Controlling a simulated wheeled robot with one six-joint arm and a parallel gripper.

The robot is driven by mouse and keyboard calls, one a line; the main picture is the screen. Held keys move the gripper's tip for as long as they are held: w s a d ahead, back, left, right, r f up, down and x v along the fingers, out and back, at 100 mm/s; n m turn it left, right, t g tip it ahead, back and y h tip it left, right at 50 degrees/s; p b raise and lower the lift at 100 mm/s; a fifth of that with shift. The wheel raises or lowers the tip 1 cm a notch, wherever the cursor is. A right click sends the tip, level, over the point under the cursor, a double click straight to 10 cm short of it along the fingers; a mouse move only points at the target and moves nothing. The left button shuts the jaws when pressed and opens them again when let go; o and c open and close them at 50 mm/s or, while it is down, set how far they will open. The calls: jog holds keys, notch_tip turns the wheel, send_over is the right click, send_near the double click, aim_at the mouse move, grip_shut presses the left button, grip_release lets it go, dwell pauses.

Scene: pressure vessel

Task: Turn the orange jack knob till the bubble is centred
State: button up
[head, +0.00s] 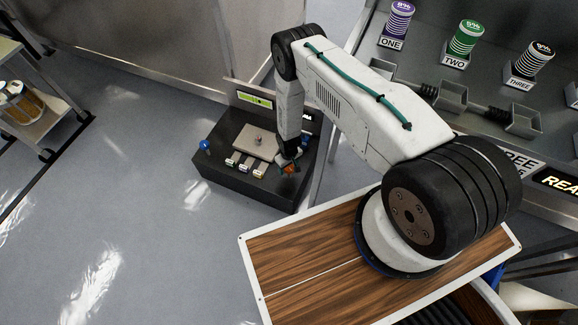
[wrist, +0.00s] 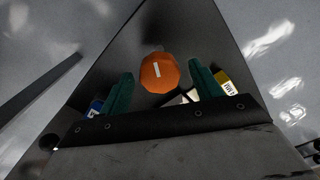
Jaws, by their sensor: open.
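The orange jack knob (head: 290,169) is at the front right corner of a dark block (head: 235,185) in the head view, partly hidden by my gripper (head: 287,160). In the wrist view the faceted orange knob (wrist: 160,76) with a white mark sits between my two teal fingertips (wrist: 160,69). The fingers are open, with a gap visible on each side of the knob. A yellow-green strip (head: 254,99), apparently the level, is on an upright panel behind the block. The bubble is too small to make out.
A blue knob (head: 204,146) is at the block's left edge. A light plate (head: 255,142) and small labelled pieces (head: 245,165) lie on the block. A sloped rack with numbered canisters (head: 465,38) stands at right. A cart (head: 40,110) is at left; open floor lies between.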

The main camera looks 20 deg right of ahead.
jog(key=c, duration=1)
jog(key=shift+o, duration=0.2)
jog(key=shift+n, duration=0.4)
jog(key=n, duration=0.6)
jog(key=shift+n, duration=0.3)
jog(key=n, duration=0.3)
jog(key=shift+n, duration=2.1)
